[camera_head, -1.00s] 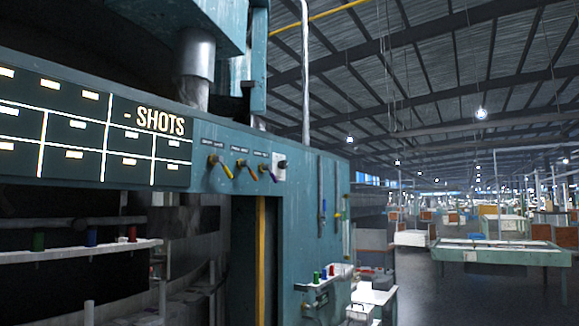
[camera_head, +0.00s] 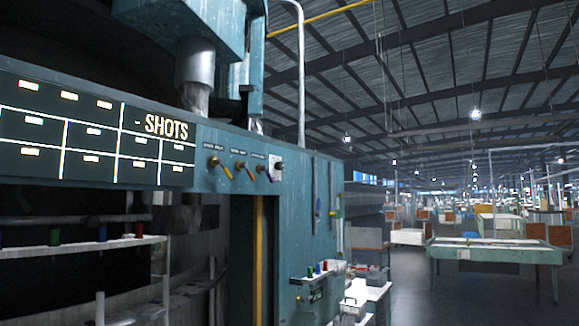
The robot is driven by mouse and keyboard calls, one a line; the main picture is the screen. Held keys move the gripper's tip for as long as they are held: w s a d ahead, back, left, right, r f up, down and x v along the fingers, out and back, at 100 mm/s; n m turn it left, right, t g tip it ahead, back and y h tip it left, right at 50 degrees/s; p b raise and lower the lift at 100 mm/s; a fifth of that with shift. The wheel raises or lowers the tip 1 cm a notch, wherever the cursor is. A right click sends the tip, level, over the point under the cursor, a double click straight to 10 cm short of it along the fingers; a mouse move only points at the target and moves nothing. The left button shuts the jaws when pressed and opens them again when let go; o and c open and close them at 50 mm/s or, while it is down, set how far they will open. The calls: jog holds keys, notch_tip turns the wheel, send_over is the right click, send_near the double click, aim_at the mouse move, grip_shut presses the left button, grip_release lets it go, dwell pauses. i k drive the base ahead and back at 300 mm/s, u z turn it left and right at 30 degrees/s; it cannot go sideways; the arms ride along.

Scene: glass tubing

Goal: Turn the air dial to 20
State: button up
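Three small knobs or levers sit in a row on the teal front of the machine, right of the "SHOTS" board: the left one (camera_head: 214,162), the middle one (camera_head: 240,166) and the right one (camera_head: 260,169). A white plate with a dark switch (camera_head: 276,168) is at the right end of the row. The small labels above are too blurred to read, so I cannot tell which is the air dial or its setting. My gripper is not in view.
The dark "SHOTS" board (camera_head: 98,135) is at the left. Below it, a shelf (camera_head: 80,247) holds colored spools. A small ledge (camera_head: 314,277) with spools sticks out from the machine's right side. Open floor (camera_head: 410,290) lies right, with a teal table (camera_head: 495,251) farther back.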

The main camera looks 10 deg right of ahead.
aim_at(277, 165)
jog(key=k, duration=1.05)
jog(key=z, duration=0.55)
jog(key=i, duration=2.25)
jog(key=u, duration=0.6)
jog(key=i, duration=0.6)
jog(key=u, duration=0.45)
